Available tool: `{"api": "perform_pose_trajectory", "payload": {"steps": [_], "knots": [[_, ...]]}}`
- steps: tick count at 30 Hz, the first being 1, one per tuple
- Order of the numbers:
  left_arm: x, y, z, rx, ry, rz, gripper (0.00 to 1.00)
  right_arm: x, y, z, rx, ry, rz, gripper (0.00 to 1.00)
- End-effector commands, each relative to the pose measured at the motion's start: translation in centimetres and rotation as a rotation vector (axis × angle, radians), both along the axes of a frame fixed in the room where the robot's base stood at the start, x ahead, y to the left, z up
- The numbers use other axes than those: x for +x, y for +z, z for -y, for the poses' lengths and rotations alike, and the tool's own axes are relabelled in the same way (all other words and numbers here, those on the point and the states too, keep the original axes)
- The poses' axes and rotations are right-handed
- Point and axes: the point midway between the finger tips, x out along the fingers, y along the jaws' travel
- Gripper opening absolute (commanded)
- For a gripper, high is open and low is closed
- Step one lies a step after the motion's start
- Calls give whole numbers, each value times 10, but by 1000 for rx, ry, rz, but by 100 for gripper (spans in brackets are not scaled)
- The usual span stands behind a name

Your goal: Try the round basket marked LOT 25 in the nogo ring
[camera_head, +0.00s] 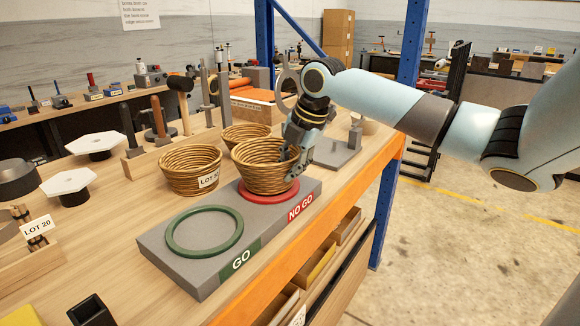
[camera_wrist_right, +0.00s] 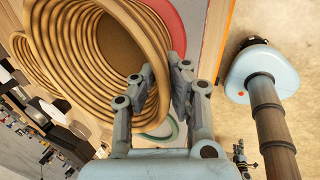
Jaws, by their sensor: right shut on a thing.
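A round woven basket (camera_head: 262,170) is at the red no-go ring (camera_head: 268,196) on the grey gauge block (camera_head: 190,275). Its base sits over the ring, but I cannot tell whether it rests fully in it. My right gripper (camera_head: 299,150) is shut on the basket's right rim; the right wrist view shows the fingers (camera_wrist_right: 160,95) pinching the wall of the same basket (camera_wrist_right: 75,60). No label shows on this basket. The green go ring (camera_head: 205,231) is empty. A second basket (camera_head: 180,170), its LOT label partly unreadable, stands to the left. My left gripper is not in view.
A third basket (camera_head: 243,135) stands behind. A wooden stand holds a hammer (camera_head: 181,95) and other tools. White hexagonal pieces (camera_head: 70,183) and a LOT 20 holder (camera_head: 35,228) are on the left. A grey plate (camera_head: 335,152) lies right of the held basket. The orange bench edge (camera_head: 330,215) is close.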

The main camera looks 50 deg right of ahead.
Motion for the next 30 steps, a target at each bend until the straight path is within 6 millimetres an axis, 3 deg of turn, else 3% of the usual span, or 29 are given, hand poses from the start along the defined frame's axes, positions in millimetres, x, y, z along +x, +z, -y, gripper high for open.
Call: {"api": "perform_pose_trajectory", "payload": {"steps": [4,6,11,22,26,30], "knots": [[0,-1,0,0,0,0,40,0,-1,0,0,0,1,0],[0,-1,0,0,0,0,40,0,-1,0,0,0,1,15],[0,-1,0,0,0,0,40,0,-1,0,0,0,1,35],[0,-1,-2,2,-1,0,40,-2,5,1,-3,0,1,35],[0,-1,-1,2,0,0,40,-10,26,2,-6,3,0,35],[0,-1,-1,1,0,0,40,-22,58,4,-10,4,0,35]]}}
